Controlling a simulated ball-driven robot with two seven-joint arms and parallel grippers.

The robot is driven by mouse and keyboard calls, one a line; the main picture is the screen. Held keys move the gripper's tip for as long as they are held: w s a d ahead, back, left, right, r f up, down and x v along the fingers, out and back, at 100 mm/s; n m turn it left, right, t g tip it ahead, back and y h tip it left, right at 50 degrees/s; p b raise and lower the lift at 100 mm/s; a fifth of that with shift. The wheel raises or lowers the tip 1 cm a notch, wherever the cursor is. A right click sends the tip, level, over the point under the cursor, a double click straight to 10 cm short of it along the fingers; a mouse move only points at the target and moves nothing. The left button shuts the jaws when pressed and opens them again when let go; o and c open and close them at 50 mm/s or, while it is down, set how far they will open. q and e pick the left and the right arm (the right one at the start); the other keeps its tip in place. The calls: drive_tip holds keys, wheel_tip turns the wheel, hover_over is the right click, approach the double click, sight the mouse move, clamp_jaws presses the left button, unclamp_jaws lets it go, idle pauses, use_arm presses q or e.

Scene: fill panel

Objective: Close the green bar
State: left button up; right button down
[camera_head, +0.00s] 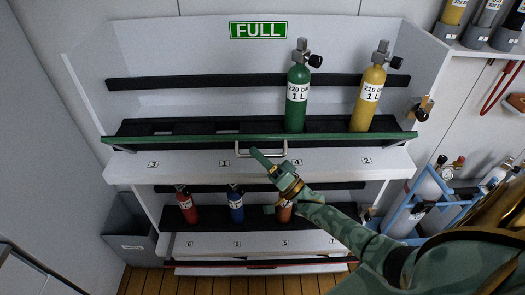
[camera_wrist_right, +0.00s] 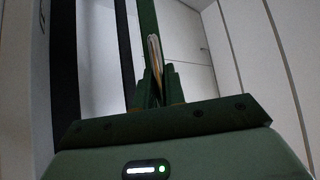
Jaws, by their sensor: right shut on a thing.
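The green bar (camera_head: 200,139) runs across the front of the upper shelf, below the bases of the green cylinder (camera_head: 298,95) and the yellow cylinder (camera_head: 368,98). A metal handle (camera_head: 244,153) sits at the bar's middle. My right gripper (camera_head: 262,158) is at this handle, its fingers shut on it. In the right wrist view the fingers (camera_wrist_right: 160,88) close around the handle (camera_wrist_right: 155,52), with a green strip of the bar (camera_wrist_right: 149,18) behind. The bar's exact tilt is hard to tell. My left gripper is not in view.
A brass-coloured latch (camera_head: 421,108) is on the rack's right side. Several small cylinders, one of them blue (camera_head: 236,206), stand on the lower shelf. A red bar (camera_head: 250,265) lies below them. A blue cart (camera_head: 405,208) with cylinders stands at right.

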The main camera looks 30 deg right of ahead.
drive_tip(key=w+d+r+m+g+h+p, duration=0.2)
drive_tip(key=w+d+r+m+h+p, duration=0.2)
drive_tip(key=p, duration=0.5)
drive_tip(key=w+r+m, duration=0.2)
drive_tip(key=w, duration=0.1)
drive_tip(key=shift+d+m+h+p, duration=0.2)
drive_tip(key=shift+m+h+p, duration=0.1)
drive_tip(key=shift+p, duration=0.05)
drive_tip(key=c, duration=1.6)
unclamp_jaws()
drive_tip(key=shift+o, duration=0.6)
drive_tip(key=shift+w+d+f, duration=0.1)
